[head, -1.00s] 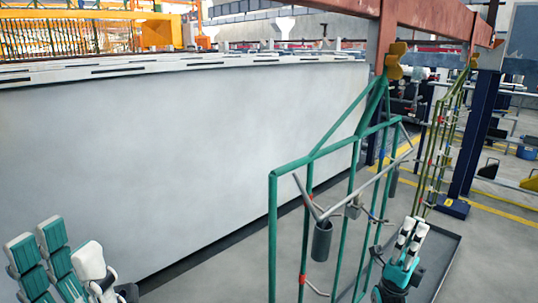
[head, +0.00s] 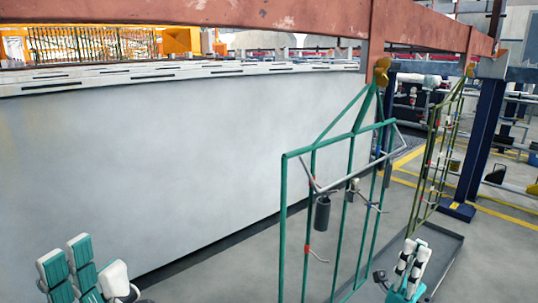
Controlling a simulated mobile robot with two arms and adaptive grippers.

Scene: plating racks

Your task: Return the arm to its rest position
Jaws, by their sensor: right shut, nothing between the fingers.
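My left gripper (head: 88,270) is at the lower left corner, in front of the grey-white wall, with teal and white fingers pointing up. Nothing shows held in it, and its gap is not clear from this side. My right gripper (head: 414,248) is at the lower right, fingers upright and close together, shut and empty. It is just right of the green rack (head: 284,210) in the picture and appears apart from it. Both arms are mostly cut off by the bottom edge.
The green rack hangs from a yellow hook (head: 382,72) under a rusty red beam (head: 250,20). A dark cylinder (head: 322,214) hangs on it. A second rack (head: 436,160) hangs behind, over a grey tray (head: 448,256). A blue post (head: 482,145) stands at right.

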